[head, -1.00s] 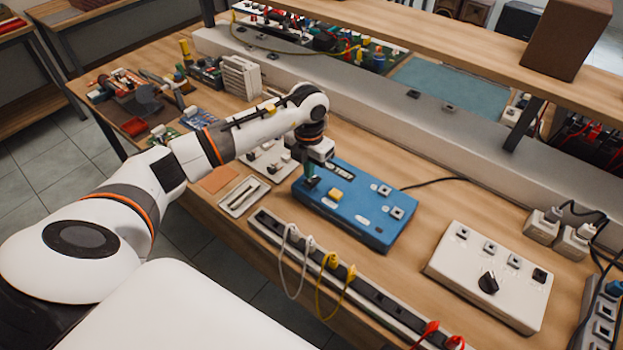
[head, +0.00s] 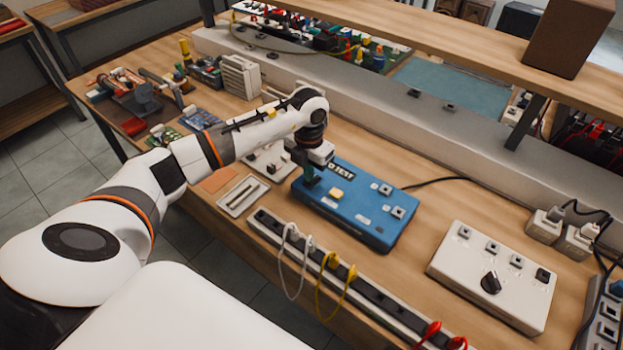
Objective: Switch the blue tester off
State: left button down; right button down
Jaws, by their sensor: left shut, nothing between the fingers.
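The blue tester (head: 345,212) lies on the wooden bench in the middle of the head view. It has a yellow button, small square black-and-silver parts and white labels on its top, with partly covered lettering near its back left. My left gripper (head: 312,182) is shut and empty, pointing down at the tester's left end. Its fingertips are at or just above the top face; I cannot tell if they touch. The gripper hides that part of the tester, including whatever lies under the fingertips. My right gripper is not in view.
A white box with a black knob (head: 491,278) stands to the right. A socket strip (head: 383,299) with white, yellow and red leads runs along the front. A small tray (head: 243,196) lies left of the tester. A shelf (head: 450,45) overhangs the back.

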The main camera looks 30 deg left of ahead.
pick_arm(q)
jog(key=shift+s+f, duration=0.1)
jog(key=shift+f, duration=0.25)
jog(key=shift+r, duration=0.2)
jog(key=shift+r+p, duration=0.6)
jog(key=shift+r, duration=0.25)
jog(key=shift+r+p, duration=1.6)
jog(key=shift+r, duration=0.9)
